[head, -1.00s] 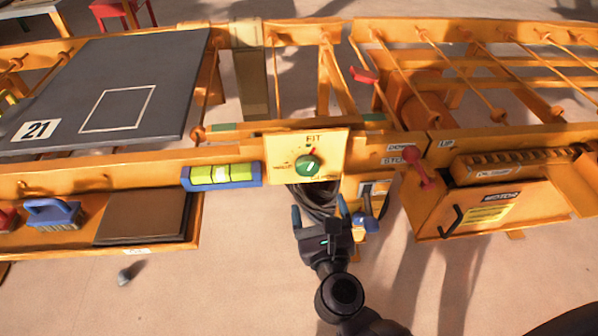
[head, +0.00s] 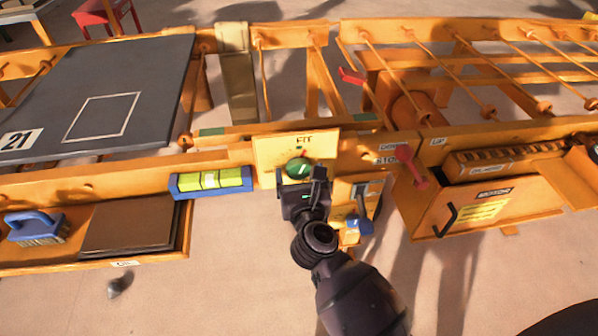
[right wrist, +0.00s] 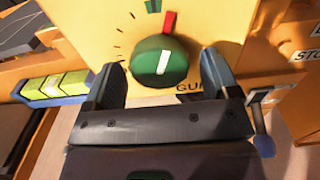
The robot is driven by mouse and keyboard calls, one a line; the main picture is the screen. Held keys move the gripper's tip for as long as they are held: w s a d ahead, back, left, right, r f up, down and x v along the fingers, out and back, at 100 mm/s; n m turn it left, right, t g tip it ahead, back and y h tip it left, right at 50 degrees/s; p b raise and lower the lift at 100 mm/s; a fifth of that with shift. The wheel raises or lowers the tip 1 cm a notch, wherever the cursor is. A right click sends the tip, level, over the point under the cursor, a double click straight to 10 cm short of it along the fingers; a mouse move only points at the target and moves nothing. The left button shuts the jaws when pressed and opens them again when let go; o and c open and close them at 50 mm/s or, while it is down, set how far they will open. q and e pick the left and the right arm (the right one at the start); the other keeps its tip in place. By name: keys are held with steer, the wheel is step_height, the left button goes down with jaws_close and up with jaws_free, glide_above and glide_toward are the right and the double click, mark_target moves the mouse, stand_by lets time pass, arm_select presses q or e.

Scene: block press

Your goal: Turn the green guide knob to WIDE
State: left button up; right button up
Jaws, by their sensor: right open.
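The green guide knob (head: 298,168) sits on a yellow plate (head: 268,150) marked FIT at its top. In the right wrist view the knob (right wrist: 150,68) has a white line pointing up and slightly right, and a red tab at its upper right edge. Tick marks run along the knob's left side. My right gripper (head: 300,182) is at the plate's lower part, in front of the knob. In the wrist view its open fingers (right wrist: 160,74) stand to either side of the knob, with gaps visible. Other lettering on the plate is partly hidden. My left gripper is out of view.
A blue-and-yellow level (head: 210,181) lies left of the plate. A blue-handled lever (head: 361,222) is close to the right of my gripper, and a red lever (head: 412,166) is farther right. A brush (head: 36,228) lies in the left tray.

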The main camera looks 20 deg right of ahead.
steer(key=shift+w+d, duration=0.1)
steer(key=shift+w, duration=0.3)
